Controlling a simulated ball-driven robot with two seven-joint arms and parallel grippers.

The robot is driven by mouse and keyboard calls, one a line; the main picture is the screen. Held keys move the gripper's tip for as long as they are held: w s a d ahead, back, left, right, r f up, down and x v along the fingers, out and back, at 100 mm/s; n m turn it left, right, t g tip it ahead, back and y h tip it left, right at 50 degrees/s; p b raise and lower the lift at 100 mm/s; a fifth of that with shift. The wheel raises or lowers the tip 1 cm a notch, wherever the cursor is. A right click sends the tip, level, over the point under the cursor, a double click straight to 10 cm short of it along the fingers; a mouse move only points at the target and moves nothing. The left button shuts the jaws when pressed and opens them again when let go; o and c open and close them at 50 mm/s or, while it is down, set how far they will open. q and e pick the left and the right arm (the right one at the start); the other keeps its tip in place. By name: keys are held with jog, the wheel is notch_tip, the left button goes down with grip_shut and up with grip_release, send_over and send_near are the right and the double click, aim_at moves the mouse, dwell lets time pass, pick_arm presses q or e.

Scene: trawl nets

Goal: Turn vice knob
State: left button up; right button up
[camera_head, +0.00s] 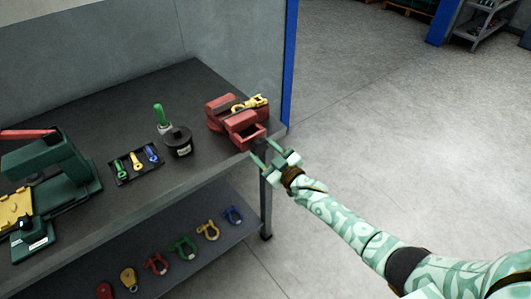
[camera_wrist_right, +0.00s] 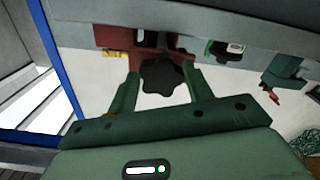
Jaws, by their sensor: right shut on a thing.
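The red vice (camera_head: 222,110) stands at the front right corner of the dark workbench. A yellow shackle (camera_head: 250,103) sits on it. My right gripper (camera_head: 263,152) is at the vice's near end, by the bench edge. In the right wrist view the black lobed vice knob (camera_wrist_right: 162,76) lies between the two green fingers of my right gripper (camera_wrist_right: 162,82), which is shut on it. The red vice body (camera_wrist_right: 128,40) shows behind the knob. In the head view I cannot make out the knob clearly. My left gripper is not in view.
On the bench (camera_head: 90,120) are a black tray (camera_head: 120,172) with small coloured shackles, a black round container (camera_head: 178,142), a green-handled tool (camera_head: 160,115) and a green machine (camera_head: 50,170). Several shackles lie on the lower shelf (camera_head: 130,240). The floor to the right is clear.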

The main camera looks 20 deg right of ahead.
jog(key=n, duration=0.3)
jog(key=shift+w+r+n, duration=0.15)
jog(key=shift+r+n, duration=0.05)
jog(key=shift+n, duration=0.1)
jog(key=n+b, duration=0.1)
jog(key=n, duration=0.2)
jog(key=shift+d+n, duration=0.1)
jog(key=shift+n, duration=0.2)
jog(key=n+b, duration=0.1)
jog(key=n, duration=0.2)
jog(key=shift+r+n, duration=0.15)
jog(key=shift+n, duration=0.25)
jog(key=shift+r+n+b, duration=0.15)
jog(key=shift+n+b, duration=0.4)
jog(key=shift+n, duration=1.55)
jog(key=o, duration=0.8)
jog(key=shift+w, duration=0.1)
jog(key=shift+o, duration=0.8)
jog(key=shift+w, duration=0.1)
